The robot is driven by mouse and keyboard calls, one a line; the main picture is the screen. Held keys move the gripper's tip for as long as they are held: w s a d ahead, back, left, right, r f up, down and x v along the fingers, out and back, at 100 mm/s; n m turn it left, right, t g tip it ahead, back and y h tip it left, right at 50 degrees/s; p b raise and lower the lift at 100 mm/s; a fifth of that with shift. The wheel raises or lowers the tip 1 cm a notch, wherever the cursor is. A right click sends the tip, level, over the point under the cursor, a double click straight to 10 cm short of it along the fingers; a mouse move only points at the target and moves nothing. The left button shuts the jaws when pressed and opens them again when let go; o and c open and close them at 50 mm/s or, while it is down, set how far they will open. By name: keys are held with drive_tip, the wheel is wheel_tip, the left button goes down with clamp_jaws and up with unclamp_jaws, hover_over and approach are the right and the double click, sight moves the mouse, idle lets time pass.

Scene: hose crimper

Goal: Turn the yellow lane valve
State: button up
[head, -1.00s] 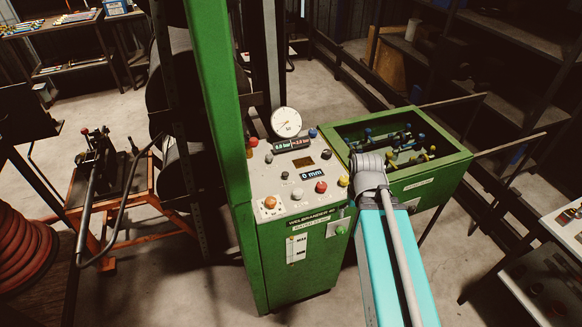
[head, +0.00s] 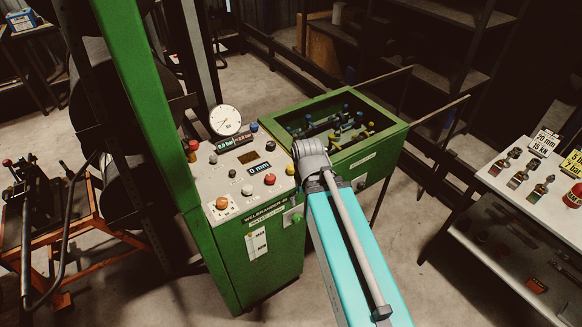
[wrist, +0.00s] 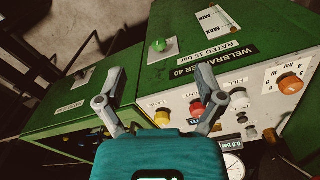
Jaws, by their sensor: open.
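The open green box (head: 392,141) holds dark valves with blue and yellow handles. My gripper (wrist: 161,72) is open and empty, fingers spread in front of the green machine. In the head view my wrist hides the fingers, over the corner between panel and box.
The green machine's panel (head: 233,189) carries a yellow button (head: 290,170), a red button (head: 270,179), an orange knob (head: 221,203) and a round gauge (head: 225,121). A green post (head: 160,130) rises at left. A white table (head: 510,200) with fittings stands right; rods stick out behind the box.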

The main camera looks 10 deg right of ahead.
wheel_tip(320, 180, up, 6)
drive_tip(key=m+p, duration=0.6)
drive_tip(key=m, duration=1.7)
hover_over(291, 166)
drive_tip(key=shift+s, duration=0.15)
drive_tip(key=shift+f, duration=0.15)
wheel_tip(291, 166, down, 14)
drive_tip(key=b, duration=1.4)
drive_tip(key=shift+r, duration=0.2)
drive_tip(key=shift+c, duration=0.2)
